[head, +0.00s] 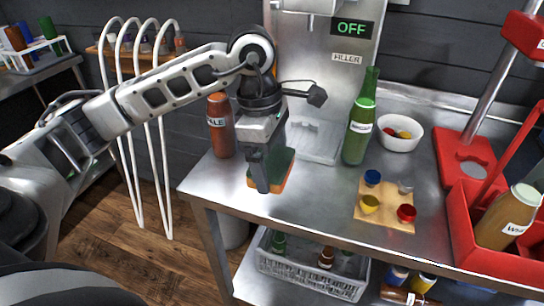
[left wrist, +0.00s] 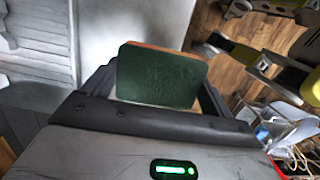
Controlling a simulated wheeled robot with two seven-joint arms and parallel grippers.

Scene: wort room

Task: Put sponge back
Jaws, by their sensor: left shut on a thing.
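The sponge (head: 284,169) has a dark green face and an orange layer. In the head view it is at the front left part of the steel table, partly behind my left gripper (head: 264,186). In the left wrist view the sponge (left wrist: 162,76) sits between the two fingers of my left gripper (left wrist: 158,85), which is shut on it. I cannot tell whether the sponge touches the tabletop. My right gripper is not in view.
The steel table (head: 312,205) holds a brown bottle (head: 221,126), a green bottle (head: 359,132), a white bowl (head: 400,133), a wooden board (head: 384,216) with coloured caps, and a red carrier (head: 490,245). A filler machine (head: 318,80) stands behind. A grey crate (head: 312,279) is below.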

